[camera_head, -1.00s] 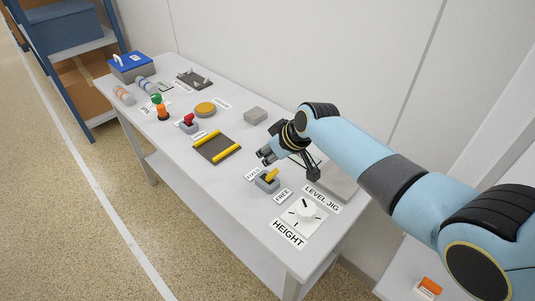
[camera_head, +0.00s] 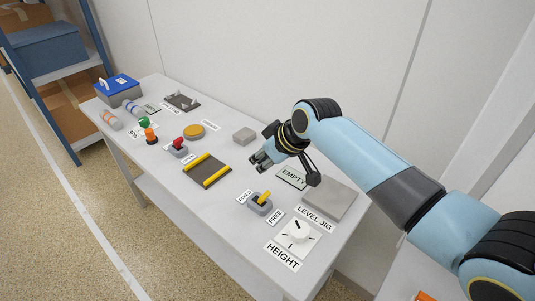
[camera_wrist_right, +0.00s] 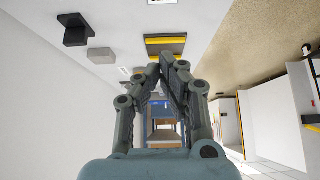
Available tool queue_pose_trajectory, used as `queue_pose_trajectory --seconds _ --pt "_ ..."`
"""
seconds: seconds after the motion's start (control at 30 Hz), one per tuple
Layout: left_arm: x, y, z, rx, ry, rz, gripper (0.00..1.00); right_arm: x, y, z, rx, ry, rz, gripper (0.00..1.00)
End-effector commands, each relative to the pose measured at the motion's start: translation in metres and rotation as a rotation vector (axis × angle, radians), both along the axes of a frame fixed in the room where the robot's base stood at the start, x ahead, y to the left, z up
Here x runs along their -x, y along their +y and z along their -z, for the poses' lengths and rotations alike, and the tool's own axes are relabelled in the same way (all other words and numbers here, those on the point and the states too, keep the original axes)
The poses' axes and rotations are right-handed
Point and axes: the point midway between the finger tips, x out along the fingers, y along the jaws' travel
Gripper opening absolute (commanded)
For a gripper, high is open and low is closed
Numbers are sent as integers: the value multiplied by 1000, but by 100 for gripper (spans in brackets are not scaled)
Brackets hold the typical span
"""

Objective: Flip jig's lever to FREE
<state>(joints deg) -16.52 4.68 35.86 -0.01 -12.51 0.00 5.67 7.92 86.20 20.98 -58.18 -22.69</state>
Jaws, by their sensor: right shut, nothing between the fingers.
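The jig's lever (camera_head: 264,197) is a short yellow handle on a small grey base (camera_head: 259,207) near the table's front edge. Its tip leans toward the upper right in the head view. A FIXED label (camera_head: 245,196) lies to its left and a FREE label (camera_head: 275,217) to its lower right. I cannot tell for certain which label it points to. My right gripper (camera_head: 258,163) is shut and empty, above the table and behind the lever, apart from it. Its closed fingers also show in the right wrist view (camera_wrist_right: 168,62). My left gripper is not in view.
The grey LEVEL JIG plate (camera_head: 331,200) and an EMPTY sign (camera_head: 291,178) lie behind the lever. A white HEIGHT dial (camera_head: 298,233) is to its right. A dark pad with yellow bars (camera_head: 207,171), a red-handled switch (camera_head: 179,146) and a grey block (camera_head: 244,135) are to the left.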

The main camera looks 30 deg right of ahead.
Motion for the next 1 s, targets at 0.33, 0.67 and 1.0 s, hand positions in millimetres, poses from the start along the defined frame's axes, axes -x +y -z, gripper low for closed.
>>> queue_pose_trajectory --seconds 0.33,0.67,1.0 --pt "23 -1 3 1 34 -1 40 22 -7 -26 0 -2 -1 0" --pt "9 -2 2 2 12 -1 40 23 -7 -26 0 -1 0 0" --pt "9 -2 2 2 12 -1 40 23 -7 -26 0 -1 0 0"
